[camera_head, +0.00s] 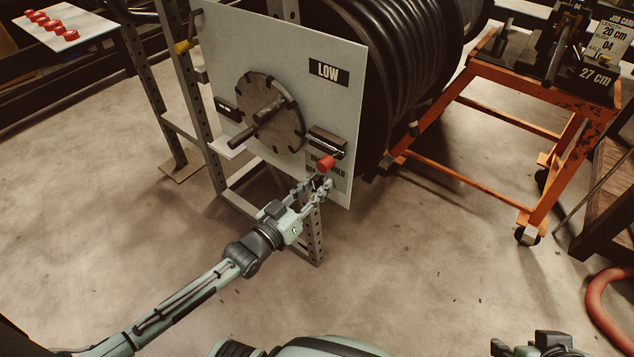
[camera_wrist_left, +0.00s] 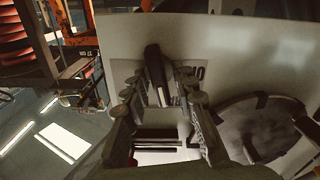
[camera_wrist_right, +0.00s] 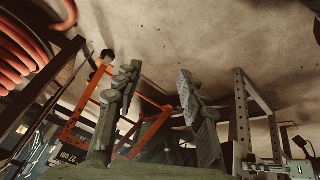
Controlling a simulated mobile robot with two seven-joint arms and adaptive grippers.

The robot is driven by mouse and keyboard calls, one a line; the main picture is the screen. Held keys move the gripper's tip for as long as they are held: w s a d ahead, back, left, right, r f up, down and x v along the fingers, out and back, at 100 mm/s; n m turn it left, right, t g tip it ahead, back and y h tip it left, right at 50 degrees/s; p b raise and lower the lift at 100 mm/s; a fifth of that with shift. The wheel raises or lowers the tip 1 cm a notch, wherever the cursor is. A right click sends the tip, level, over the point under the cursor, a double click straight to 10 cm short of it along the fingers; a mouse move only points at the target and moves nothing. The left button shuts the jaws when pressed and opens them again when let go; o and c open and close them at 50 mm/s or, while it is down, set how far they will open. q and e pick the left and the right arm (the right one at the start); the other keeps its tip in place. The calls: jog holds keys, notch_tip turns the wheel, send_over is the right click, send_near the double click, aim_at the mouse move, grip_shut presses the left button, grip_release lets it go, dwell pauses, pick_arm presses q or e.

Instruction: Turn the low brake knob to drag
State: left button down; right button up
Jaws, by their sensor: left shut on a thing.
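In the left wrist view a dark handle (camera_wrist_left: 156,66) stands between the two fingers, in front of a label plate that is partly hidden. Lettering beneath the knob is partly covered, so I cannot tell its setting. My right gripper (camera_wrist_right: 155,85) is open and empty, its fingers apart in the right wrist view.
A round dark hub (camera_head: 263,113) with a crank handle sits left of the knob. A large black hose reel (camera_head: 400,65) is behind the panel. An orange cart (camera_head: 545,90) stands at right. A red hose (camera_head: 600,305) lies lower right. Floor before the panel is clear.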

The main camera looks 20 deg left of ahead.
pick_arm(q)
jog(key=shift+a+n, duration=0.1)
jog(key=shift+n, duration=1.5)
pick_arm(e)
jog(key=shift+s+d+f+g+h, duration=0.15)
jog(key=shift+s+d+g, duration=0.2)
jog(key=shift+s+d, duration=0.25)
jog(key=shift+s+d+f+g+h, duration=0.15)
jog(key=shift+s+d+g, duration=0.2)
jog(key=shift+s, duration=0.45)
pick_arm(q)
jog(key=shift+f, duration=0.1)
jog(key=c, duration=1.5)
grip_release()
jog(key=shift+c, duration=0.2)
pick_arm(e)
jog(key=shift+s, duration=0.1)
pick_arm(q)
jog(key=v, duration=1.2)
